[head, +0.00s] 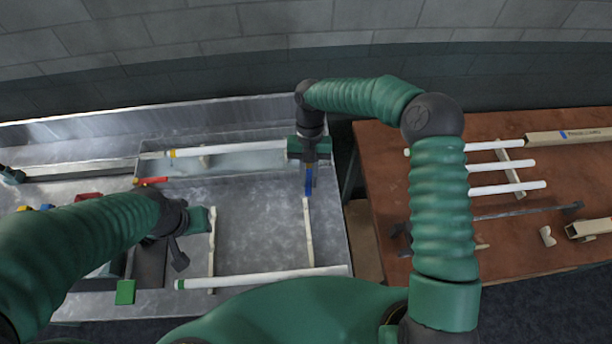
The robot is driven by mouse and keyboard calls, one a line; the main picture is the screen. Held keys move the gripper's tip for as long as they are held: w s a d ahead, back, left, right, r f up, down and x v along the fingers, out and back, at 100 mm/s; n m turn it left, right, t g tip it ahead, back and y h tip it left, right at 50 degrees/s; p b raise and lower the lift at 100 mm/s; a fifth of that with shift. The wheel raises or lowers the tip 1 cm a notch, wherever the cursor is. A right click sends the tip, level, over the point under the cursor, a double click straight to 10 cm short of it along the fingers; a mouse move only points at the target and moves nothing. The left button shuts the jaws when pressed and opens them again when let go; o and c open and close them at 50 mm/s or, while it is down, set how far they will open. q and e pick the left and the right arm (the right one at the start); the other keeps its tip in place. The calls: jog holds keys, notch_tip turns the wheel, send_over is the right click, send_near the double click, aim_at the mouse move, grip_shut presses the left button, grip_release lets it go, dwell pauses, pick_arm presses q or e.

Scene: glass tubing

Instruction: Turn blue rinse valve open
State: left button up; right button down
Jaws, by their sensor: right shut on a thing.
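The blue rinse valve (309,182) shows as a narrow blue piece at the right end of the metal sink bench, pointing toward me. My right gripper (309,165) comes down over it from above and is shut on it. The gripper's dark wrist hides the valve's far part, so its exact angle is hard to tell. My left gripper (180,258) hangs low over the left part of the bench, well apart from the blue valve. Its fingers are too small and dark to show whether they are open.
A red-handled valve (152,181) is on the bench. A white tube (230,150) runs along the back trough and another (260,277) lies along the front. A brown table (385,165) with several white tubes stands at right.

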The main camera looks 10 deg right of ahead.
jog(key=shift+d, duration=0.1)
dwell(0.4)
jog(key=c, duration=1.4)
grip_release()
jog(key=shift+o, duration=0.2)
jog(key=b+v, duration=0.2)
jog(key=v, duration=0.6)
jog(key=shift+w, duration=0.25)
notch_tip(320, 180, up, 8)
send_over(308, 171)
jog(key=w, duration=0.3)
jog(key=shift+d, duration=0.35)
